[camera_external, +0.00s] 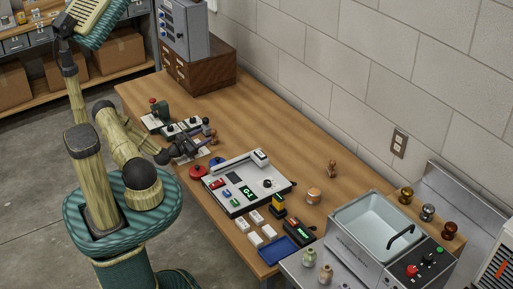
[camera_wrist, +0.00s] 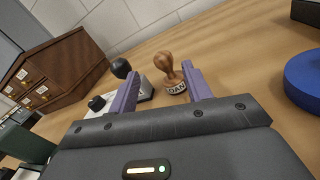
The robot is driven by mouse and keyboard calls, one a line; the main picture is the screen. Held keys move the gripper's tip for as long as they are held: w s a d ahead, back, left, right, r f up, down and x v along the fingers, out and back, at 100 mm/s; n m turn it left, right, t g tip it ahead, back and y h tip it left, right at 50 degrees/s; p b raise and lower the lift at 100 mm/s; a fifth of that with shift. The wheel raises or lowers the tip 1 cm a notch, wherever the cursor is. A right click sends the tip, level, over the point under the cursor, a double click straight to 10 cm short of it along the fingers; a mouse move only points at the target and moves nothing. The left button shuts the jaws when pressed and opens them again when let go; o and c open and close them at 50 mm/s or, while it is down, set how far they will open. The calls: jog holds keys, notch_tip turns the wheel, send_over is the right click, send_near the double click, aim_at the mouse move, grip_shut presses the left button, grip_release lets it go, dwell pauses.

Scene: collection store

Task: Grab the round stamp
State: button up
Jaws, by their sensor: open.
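A round stamp (camera_wrist: 168,68) with a turned wooden handle and a lettered round base stands upright on the table in the wrist view. It appears between my two purple fingers, closer to the right one, just past the fingertips. My gripper (camera_wrist: 160,84) is open with nothing held. In the external view my gripper (camera_external: 201,143) is low over the left part of the table, and a small brown handle (camera_external: 213,138) shows beside it, partly hidden. Another wooden-handled stamp (camera_external: 332,169) stands apart near the wall.
A black-knobbed device (camera_wrist: 121,68) stands behind my left finger. A blue round pad (camera_wrist: 305,78) lies to the right. A red pad (camera_external: 199,171) and a grey panel (camera_external: 245,194) are near the arm. A wooden drawer cabinet (camera_external: 205,72) stands at the table's far end.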

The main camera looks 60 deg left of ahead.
aim_at(214, 136)
jog(key=shift+w+a, duration=0.1)
jog(key=shift+w, duration=0.5)
jog(key=shift+w+a+f, duration=0.1)
jog(key=shift+w, duration=1.2)
jog(key=shift+w+a+f, duration=0.1)
jog(key=shift+w, duration=1.2)
jog(key=c, duration=1)
notch_tip(214, 136, up, 10)
jog(key=shift+r, duration=0.1)
